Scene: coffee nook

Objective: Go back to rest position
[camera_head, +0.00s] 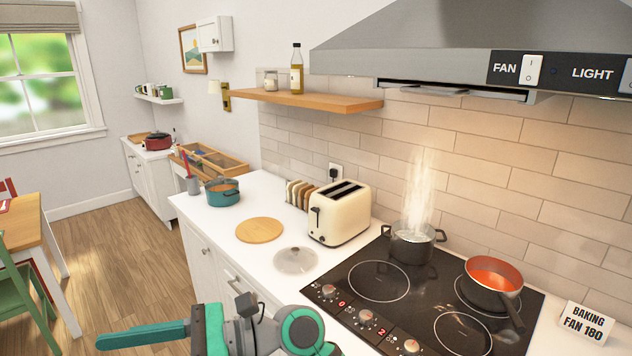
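My gripper (143,335) is at the bottom left of the view, pointing left with a long teal finger. It is in front of the white cabinets, apart from the counter objects. Only one finger shape stands out clearly, so I cannot tell whether it is open or shut. Nothing shows in its grasp. The lower part of my arm is cut off by the bottom edge.
A black hob (420,299) carries a steaming pot (412,246) and a pan (493,275) of red sauce. A glass lid (295,260), round board (260,230), toaster (340,214) and teal pot (222,192) stand on the counter. A table (22,228) and green chair (25,285) are left; floor between is clear.

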